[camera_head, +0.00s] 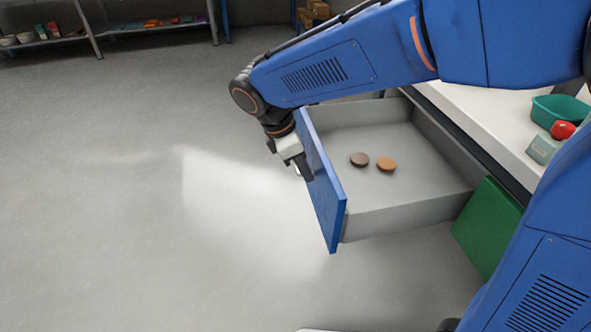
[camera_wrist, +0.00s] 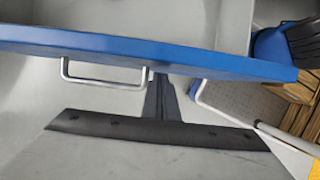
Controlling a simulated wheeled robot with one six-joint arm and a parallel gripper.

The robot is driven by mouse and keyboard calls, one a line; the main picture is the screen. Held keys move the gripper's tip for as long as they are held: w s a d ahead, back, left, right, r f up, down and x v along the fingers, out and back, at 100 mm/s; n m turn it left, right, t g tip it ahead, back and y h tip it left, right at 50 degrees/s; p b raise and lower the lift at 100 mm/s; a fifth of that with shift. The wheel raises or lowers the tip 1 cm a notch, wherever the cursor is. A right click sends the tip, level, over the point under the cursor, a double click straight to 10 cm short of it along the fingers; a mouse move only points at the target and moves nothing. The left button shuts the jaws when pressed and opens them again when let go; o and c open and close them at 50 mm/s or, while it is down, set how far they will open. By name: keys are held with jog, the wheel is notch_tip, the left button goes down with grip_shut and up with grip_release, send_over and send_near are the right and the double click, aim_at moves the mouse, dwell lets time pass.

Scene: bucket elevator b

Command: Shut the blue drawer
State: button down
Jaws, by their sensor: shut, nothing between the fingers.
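The blue drawer stands well open from the bench, with its blue front (camera_head: 322,183) turned to the left in the head view. My gripper (camera_head: 306,172) is shut and empty at the outer side of the blue front. In the wrist view, its dark fingers (camera_wrist: 161,90) point at the blue front (camera_wrist: 215,62), just right of the pale wire handle (camera_wrist: 105,83). The fingertips are very close to the panel; I cannot tell whether they touch.
The white worktop (camera_head: 480,115) holds a teal bin (camera_head: 557,111), a red round thing (camera_head: 563,130) and a grey-green box (camera_head: 542,150). A shelf (camera_head: 110,30) stands far back left. The floor left of the drawer is clear.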

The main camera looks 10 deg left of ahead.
jog(key=shift+d, duration=0.15)
jog(key=w+d, duration=0.3)
jog(key=d, duration=0.8)
jog(key=w+d, duration=0.4)
jog(key=d, duration=0.7)
jog(key=w+d, duration=0.3)
jog(key=d, duration=0.8)
jog(key=shift+w, duration=0.4)
jog(key=shift+r, duration=0.1)
